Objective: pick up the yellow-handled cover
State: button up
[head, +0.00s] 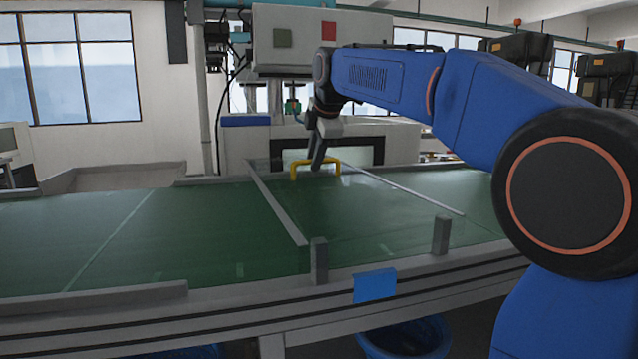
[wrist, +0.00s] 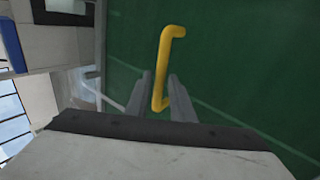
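The yellow handle of the cover (head: 336,164) stands up from a green surface in the middle of the head view. In the wrist view the handle (wrist: 165,60) is a bar with a bent end at each side. My gripper (head: 317,168) is at the handle, pointing down. In the wrist view the fingers of my gripper (wrist: 160,77) lie either side of the bar, towards its near end, with a narrow gap visible around it. The edges of the cover cannot be told clearly from the green surface.
Grey rails (head: 277,208) cross the green bench top (head: 130,235). Two short grey posts (head: 319,261) stand at the front edge. A grey machine housing (head: 300,42) hangs behind and above the handle. Blue bins (head: 407,338) sit under the bench.

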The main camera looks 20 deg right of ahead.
jog(key=shift+x, duration=1.1)
jog(key=shift+c, duration=0.6)
grip_shut()
jog(key=shift+r, duration=0.1)
